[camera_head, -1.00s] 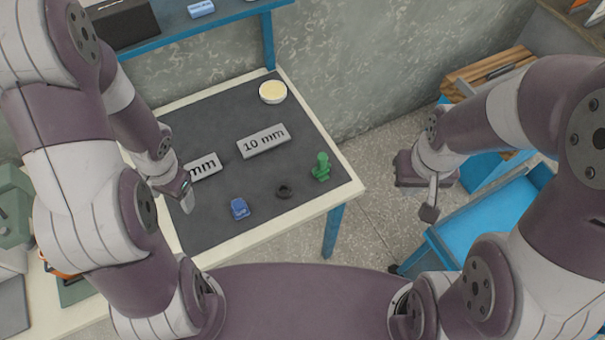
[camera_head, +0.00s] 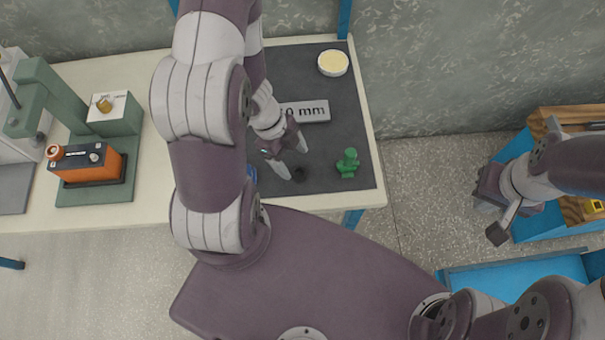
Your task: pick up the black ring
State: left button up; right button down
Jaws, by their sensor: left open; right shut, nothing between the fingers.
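The black ring (camera_head: 299,174) lies on the dark mat near the table's front edge, small and hard to make out against it. My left gripper (camera_head: 295,161) is open, its two pale fingers pointing down beside the ring; one fingertip appears just left of it. I cannot tell whether they touch or how high the fingers are. My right gripper (camera_head: 498,234) is shut and empty, out over the floor to the right of the table.
A green figure (camera_head: 348,163) stands right of the ring. A blue piece (camera_head: 252,174) is mostly hidden behind my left arm. Behind are a "10 mm" block (camera_head: 307,110), partly covered, and a cream-filled bowl (camera_head: 333,64). A green stand holds an orange-black battery (camera_head: 88,163) at left.

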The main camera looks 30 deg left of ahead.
aim_at(301, 177)
pick_arm(q)
jog(key=b+x, duration=0.1)
jog(key=x, duration=0.3)
jog(key=shift+s+a+f+b, duration=0.1)
jog(key=shift+s+f+b, duration=0.15)
jog(key=shift+b, duration=0.1)
jog(key=shift+w+r, duration=0.1)
jog(key=shift+w, duration=0.05)
jog(key=shift+c, duration=0.6)
jog(key=c, duration=1)
